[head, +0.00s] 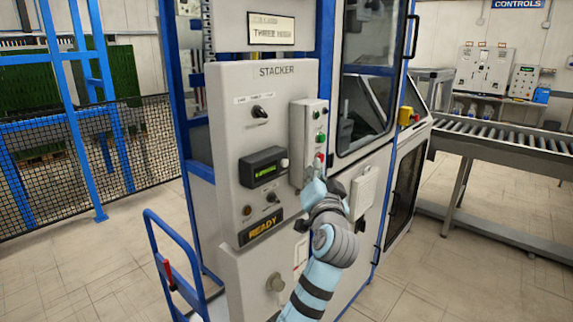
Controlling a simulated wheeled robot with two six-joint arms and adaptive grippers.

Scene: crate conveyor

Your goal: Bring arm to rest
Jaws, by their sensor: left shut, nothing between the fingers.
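My left arm comes up from the bottom middle in front of the stacker cabinet (240,120). My left gripper (318,172) is at the small button box (298,140) on the cabinet's front. Its fingertips are shut and empty, just below a red button (319,157). I cannot tell whether they touch the box or the button. The wrist and gripper hide the lower part of the box. My right gripper is not in view.
The panel has a green-lit display (265,171), knobs and a lit READY sign (263,229). A blue hand cart (163,235) stands at the lower left. A roller conveyor (510,139) is at the right. A mesh fence (140,135) is at the left. Floor is open between fence and cart.

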